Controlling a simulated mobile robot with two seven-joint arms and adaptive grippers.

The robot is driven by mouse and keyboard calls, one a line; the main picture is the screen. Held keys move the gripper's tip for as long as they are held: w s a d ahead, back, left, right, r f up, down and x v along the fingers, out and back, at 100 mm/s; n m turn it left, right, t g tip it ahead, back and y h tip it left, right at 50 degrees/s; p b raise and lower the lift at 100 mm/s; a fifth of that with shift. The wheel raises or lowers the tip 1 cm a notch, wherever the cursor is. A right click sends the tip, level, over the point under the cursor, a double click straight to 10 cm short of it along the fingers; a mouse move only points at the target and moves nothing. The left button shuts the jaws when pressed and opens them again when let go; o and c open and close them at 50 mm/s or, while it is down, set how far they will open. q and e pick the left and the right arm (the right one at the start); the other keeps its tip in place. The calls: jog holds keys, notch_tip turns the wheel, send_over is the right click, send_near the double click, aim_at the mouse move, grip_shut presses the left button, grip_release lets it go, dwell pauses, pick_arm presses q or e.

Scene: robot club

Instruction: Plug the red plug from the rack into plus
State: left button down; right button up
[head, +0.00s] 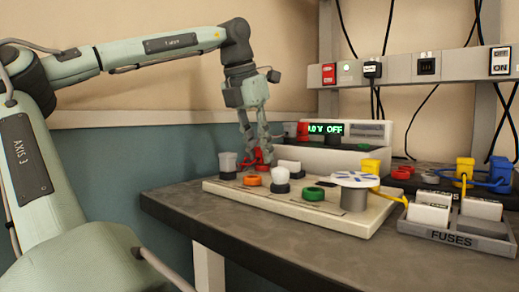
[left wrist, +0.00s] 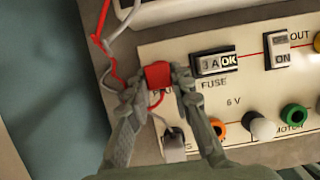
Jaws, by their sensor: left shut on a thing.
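My left gripper (head: 257,158) is shut on a red plug (head: 265,152) at the far left corner of the cream board (head: 330,222). In the left wrist view the fingers (left wrist: 156,80) close on both sides of the red plug (left wrist: 158,73). The plug is over a printed label that is mostly covered, at the board's left edge. A red ring or lead shows just below it. The socket under the plug is hidden, and I cannot tell whether the plug is seated. A grey plug (left wrist: 173,142) stands close beside it on the board. My right gripper is not in view.
The board also carries a fuse holder (left wrist: 214,62), an orange socket (head: 252,180), a white knob (head: 281,176), a green socket (head: 313,194) and a fan disc (head: 355,179). A power supply (head: 335,158) stands behind. A fuse tray (head: 450,241) and yellow and blue plugs are right.

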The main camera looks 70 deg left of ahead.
pick_arm(q)
jog(key=shift+f, duration=0.25)
dwell(0.5)
jog(key=c, duration=1.3)
grip_release()
jog(key=shift+o, duration=0.2)
jog(key=v, duration=1.2)
